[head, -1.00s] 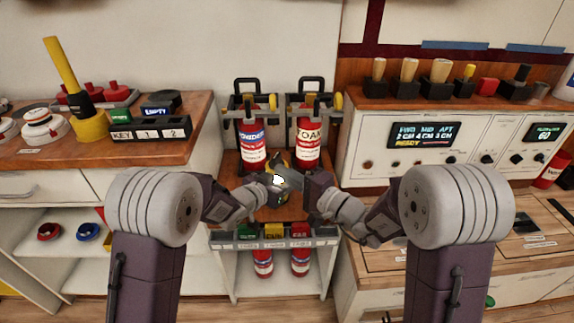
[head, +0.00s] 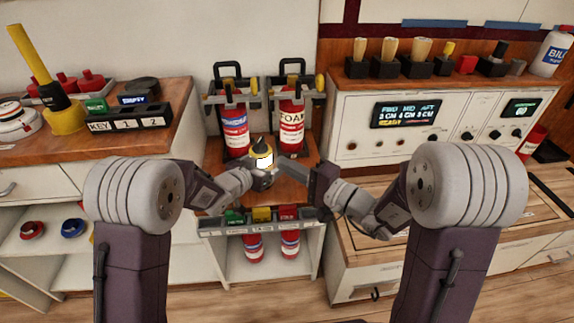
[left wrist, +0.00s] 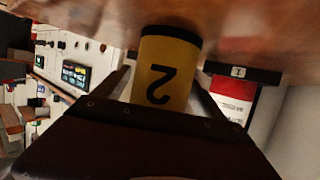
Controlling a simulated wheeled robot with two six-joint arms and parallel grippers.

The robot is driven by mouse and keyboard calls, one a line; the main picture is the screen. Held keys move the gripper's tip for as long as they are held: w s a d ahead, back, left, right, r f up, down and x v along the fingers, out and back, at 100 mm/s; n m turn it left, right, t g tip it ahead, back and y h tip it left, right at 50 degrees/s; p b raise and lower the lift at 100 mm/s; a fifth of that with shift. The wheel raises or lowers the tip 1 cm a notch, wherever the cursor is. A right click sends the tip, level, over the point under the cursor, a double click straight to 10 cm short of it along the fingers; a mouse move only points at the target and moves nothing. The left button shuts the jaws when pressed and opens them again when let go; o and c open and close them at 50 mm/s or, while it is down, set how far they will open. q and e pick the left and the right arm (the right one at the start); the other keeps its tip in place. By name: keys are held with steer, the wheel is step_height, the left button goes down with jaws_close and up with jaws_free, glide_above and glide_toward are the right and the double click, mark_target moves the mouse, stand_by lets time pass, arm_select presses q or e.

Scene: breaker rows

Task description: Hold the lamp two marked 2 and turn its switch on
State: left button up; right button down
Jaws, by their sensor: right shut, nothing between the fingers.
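The lamp two (head: 263,161) is a small yellow lamp with a dark top and a bright white glowing face in the head view. In the left wrist view its yellow body with a black 2 (left wrist: 160,80) stands between my left fingers, the digit upside down in that picture. My left gripper (head: 262,180) is shut on the lamp, which appears held above the wooden shelf. My right gripper (head: 284,164) is shut and empty, just right of the lamp; whether it touches is hard to tell. The lamp's switch cannot be made out.
Two red extinguishers (head: 235,130) stand in a rack behind the lamp. A row of coloured blocks (head: 262,214) lines the shelf's front edge. A KEY 1 2 holder (head: 128,122) is on the left counter. A control panel (head: 405,114) stands on the right.

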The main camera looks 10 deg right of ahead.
arm_select(q)
steer(key=v, duration=1.2)
